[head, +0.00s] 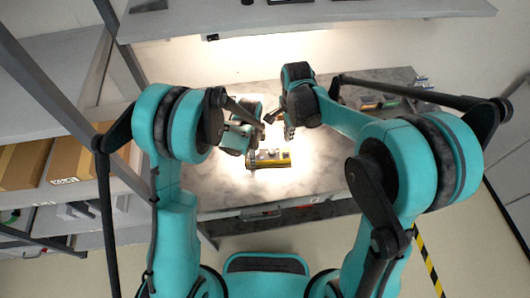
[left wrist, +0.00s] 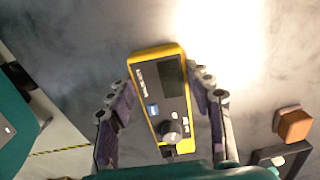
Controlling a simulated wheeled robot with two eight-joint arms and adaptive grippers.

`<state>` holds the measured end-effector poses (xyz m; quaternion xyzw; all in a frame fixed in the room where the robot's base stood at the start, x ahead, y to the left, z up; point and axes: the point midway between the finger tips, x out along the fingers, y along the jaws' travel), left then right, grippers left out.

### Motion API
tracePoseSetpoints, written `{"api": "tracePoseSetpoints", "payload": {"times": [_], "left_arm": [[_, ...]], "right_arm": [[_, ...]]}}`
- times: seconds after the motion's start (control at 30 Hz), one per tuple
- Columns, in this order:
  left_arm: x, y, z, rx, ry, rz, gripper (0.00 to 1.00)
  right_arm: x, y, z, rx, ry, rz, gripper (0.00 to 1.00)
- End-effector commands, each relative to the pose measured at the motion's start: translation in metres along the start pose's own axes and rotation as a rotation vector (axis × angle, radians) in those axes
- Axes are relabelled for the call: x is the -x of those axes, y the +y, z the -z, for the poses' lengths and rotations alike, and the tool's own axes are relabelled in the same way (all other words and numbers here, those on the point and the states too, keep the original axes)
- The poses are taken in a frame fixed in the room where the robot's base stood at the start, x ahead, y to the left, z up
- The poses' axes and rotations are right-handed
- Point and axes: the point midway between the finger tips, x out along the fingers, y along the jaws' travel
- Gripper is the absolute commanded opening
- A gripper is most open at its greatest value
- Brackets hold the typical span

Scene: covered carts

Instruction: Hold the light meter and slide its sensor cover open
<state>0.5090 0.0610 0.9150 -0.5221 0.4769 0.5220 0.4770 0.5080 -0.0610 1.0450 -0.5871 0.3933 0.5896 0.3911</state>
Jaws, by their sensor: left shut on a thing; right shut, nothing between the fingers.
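The light meter (left wrist: 157,85) has a yellow case and a dark face with a screen, a blue button and a round grey knob. It lies between the two fingers of my left gripper (left wrist: 163,102) in the left wrist view, which is shut on its sides. In the head view the yellow meter (head: 272,162) shows small over the lit tabletop, just below my left gripper (head: 252,152). My right gripper (head: 289,131) is shut and empty, above and to the right of the meter. I cannot make out the sensor cover.
The grey marbled table (head: 325,172) has free room to the right of the meter. Several small items (head: 385,102) lie at its back right. A brown-orange block (left wrist: 294,124) is at the right of the left wrist view. Shelves with cardboard boxes (head: 75,160) stand at the left.

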Motion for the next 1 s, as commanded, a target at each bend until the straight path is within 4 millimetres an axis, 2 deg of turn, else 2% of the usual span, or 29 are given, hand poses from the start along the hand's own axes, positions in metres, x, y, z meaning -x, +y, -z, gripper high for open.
{"api": "tracePoseSetpoints", "payload": {"times": [0.17,0.6,1.0], "left_arm": [[-0.0001,0.0000,0.0000,0.000,0.000,0.000,0.14],[-0.0001,0.0000,0.0000,0.000,0.000,0.000,0.14],[-0.0001,0.0000,0.0000,0.000,0.000,0.000,0.14]], "right_arm": [[-0.0009,0.0005,-0.0003,0.277,-0.009,-0.019,0.00],[-0.0026,0.0050,-0.0021,1.353,-0.093,-0.062,0.00],[-0.0031,0.0089,-0.0034,2.336,-0.225,-0.022,0.00]]}}
